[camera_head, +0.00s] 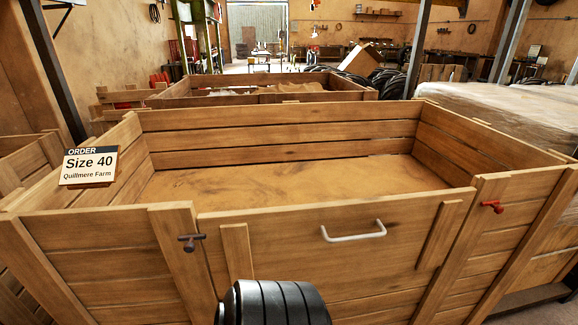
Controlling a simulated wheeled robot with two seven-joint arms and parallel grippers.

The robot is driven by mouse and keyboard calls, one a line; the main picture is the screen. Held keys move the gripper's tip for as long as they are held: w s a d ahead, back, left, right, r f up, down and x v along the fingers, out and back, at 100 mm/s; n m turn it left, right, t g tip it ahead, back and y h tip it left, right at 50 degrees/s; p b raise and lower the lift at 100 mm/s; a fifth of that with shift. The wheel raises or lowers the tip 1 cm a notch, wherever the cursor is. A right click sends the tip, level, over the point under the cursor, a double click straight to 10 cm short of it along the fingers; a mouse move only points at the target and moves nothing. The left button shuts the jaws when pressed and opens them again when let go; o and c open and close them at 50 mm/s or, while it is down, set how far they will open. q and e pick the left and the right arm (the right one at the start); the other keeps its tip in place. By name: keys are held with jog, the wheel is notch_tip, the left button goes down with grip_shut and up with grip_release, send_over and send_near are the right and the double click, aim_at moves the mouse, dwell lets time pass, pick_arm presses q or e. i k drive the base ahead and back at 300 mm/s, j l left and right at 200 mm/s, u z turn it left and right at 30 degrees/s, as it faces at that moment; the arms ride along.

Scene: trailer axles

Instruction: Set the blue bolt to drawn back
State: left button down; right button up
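A dark bolt with a T-shaped handle (190,242) is on the left post of the crate's front; its colour looks dark brown or purplish, and I cannot make out blue on it. A red bolt (493,206) is on the right post. I cannot tell whether either bolt is drawn back or pushed in. Between them is the wooden front panel (300,240) with a pale bar handle (353,232); the panel looks upright. No clearly blue bolt shows. Neither of my grippers is in view.
The wooden crate (270,112) has a bare brown floor. An order sign (89,165) reading "Size 40, Quillmere Farm" is at its left side. A black ribbed rounded thing (272,303) stands before the front panel. Another crate (260,98) and wrapped goods (500,108) are beyond.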

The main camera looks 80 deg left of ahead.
aim_at(189, 247)
jog(key=u, duration=2.55)
